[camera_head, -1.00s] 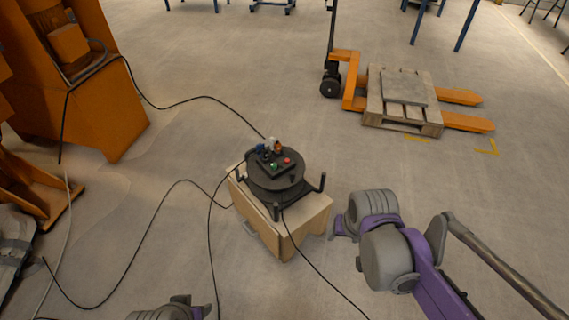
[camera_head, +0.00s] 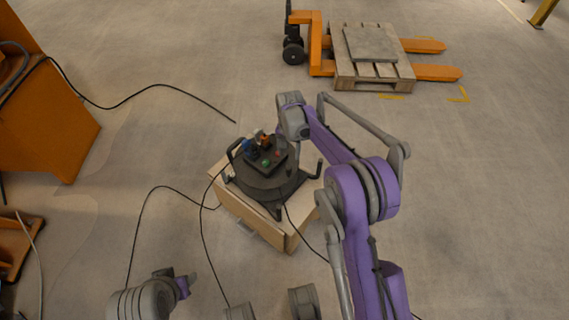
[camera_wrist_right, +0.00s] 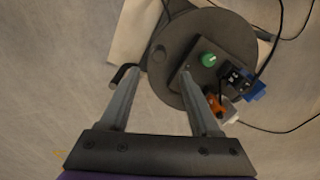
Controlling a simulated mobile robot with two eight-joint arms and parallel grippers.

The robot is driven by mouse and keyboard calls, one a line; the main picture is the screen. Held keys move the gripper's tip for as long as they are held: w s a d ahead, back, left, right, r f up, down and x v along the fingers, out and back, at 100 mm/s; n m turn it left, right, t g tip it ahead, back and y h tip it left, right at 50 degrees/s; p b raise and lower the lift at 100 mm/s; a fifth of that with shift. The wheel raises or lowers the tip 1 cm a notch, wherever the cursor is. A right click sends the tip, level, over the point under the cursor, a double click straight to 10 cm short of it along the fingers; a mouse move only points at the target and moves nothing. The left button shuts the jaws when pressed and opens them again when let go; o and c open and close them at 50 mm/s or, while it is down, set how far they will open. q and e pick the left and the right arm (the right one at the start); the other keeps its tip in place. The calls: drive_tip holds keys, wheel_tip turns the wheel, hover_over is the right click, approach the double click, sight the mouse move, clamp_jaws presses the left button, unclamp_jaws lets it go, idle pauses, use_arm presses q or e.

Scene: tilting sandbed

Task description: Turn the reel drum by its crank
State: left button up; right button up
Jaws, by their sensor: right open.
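The reel drum (camera_head: 262,182) is a dark round body with upright dark posts around it, on a pale wooden box. It fills the top middle of the right wrist view (camera_wrist_right: 180,50). A dark bent handle (camera_wrist_right: 123,74), possibly the crank, shows at the drum's edge beside the left finger. My right gripper (camera_wrist_right: 160,76) is open, its two fingers spread over the drum's edge with nothing clearly between them. In the head view the right wrist is above the drum's far side; the fingertips are hidden there. Grey and purple parts of mine show at the bottom left; no left fingers show.
A control box (camera_head: 266,157) with coloured buttons and plugs sits on the drum. Black cables trail over the floor and box (camera_head: 257,222). An orange machine (camera_head: 45,120) stands left. An orange pallet truck (camera_head: 318,50) with a wooden pallet (camera_head: 375,75) is behind. Floor right is clear.

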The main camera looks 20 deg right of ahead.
sight(289, 167)
wheel_tip(289, 167, down, 10)
drive_tip(key=shift+b, duration=1.05)
clamp_jaws()
idle(0.7)
